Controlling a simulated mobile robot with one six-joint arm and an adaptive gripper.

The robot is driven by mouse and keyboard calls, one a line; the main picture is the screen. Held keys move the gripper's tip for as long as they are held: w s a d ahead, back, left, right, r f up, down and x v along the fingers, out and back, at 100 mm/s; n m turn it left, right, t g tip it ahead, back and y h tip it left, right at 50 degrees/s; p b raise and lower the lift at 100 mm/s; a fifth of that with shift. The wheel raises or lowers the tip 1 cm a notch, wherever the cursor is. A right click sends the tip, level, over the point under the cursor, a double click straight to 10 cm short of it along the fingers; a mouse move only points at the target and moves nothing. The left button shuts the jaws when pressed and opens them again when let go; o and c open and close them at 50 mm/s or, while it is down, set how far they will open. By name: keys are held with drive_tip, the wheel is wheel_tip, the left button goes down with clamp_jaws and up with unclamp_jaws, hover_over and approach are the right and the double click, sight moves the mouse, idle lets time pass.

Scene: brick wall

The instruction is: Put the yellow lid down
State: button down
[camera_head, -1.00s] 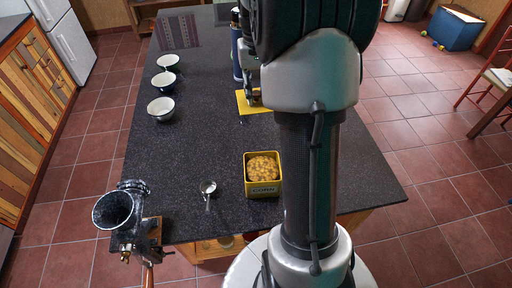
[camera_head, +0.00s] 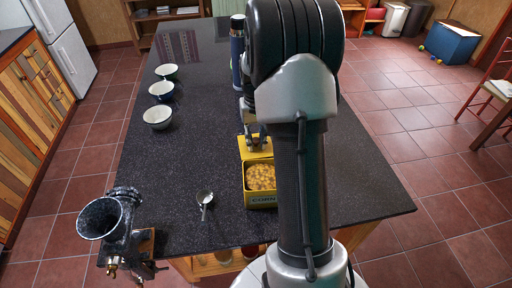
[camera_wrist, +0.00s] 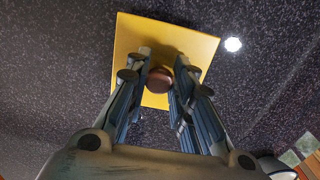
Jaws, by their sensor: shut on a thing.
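The yellow lid (camera_head: 262,150) is a flat square plate. In the wrist view the lid (camera_wrist: 190,45) fills the upper middle, with a round brown knob (camera_wrist: 160,80) on it. My gripper (camera_wrist: 161,76) is shut on the knob, one finger each side. In the head view my gripper (camera_head: 255,140) is above the lid, just behind the open yellow corn tin (camera_head: 262,200), partly covered by my arm. The tin is full of yellow corn. I cannot tell whether the lid is touching the tin or the counter.
A small ladle (camera_head: 204,198) lies left of the tin on the dark speckled counter (camera_head: 190,160). Three bowls (camera_head: 157,117) stand in a row at the far left. A speckled grinder (camera_head: 108,220) is at the near left corner. A blue cylinder (camera_head: 237,50) stands behind my gripper.

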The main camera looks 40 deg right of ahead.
sight(256, 140)
drive_tip(key=shift+f+b, duration=0.3)
drive_tip(key=shift+f, duration=1.3)
drive_tip(key=c, duration=1.4)
unclamp_jaws()
drive_tip(key=shift+f, duration=0.15)
wheel_tip(256, 140, up, 12)
drive_tip(key=p, duration=0.4)
drive_tip(key=shift+w, duration=0.1)
drive_tip(key=s+a+r+n+t, duration=0.2)
drive_tip(key=s+a+r, duration=0.45)
drive_tip(key=a, duration=0.45)
drive_tip(key=s+a+r+n+t, duration=0.1)
drive_tip(key=s+a+r+n, duration=0.1)
drive_tip(key=s+a+r, duration=0.6)
drive_tip(key=s+a+f+n+t, duration=0.1)
drive_tip(key=s+a+f+n, duration=0.1)
drive_tip(key=s+a, duration=0.3)
drive_tip(key=a, duration=0.2)
drive_tip(key=shift+s+a+f+t, duration=0.3)
drive_tip(key=shift+a+f+t, duration=0.05)
drive_tip(key=shift+t, duration=0.05)
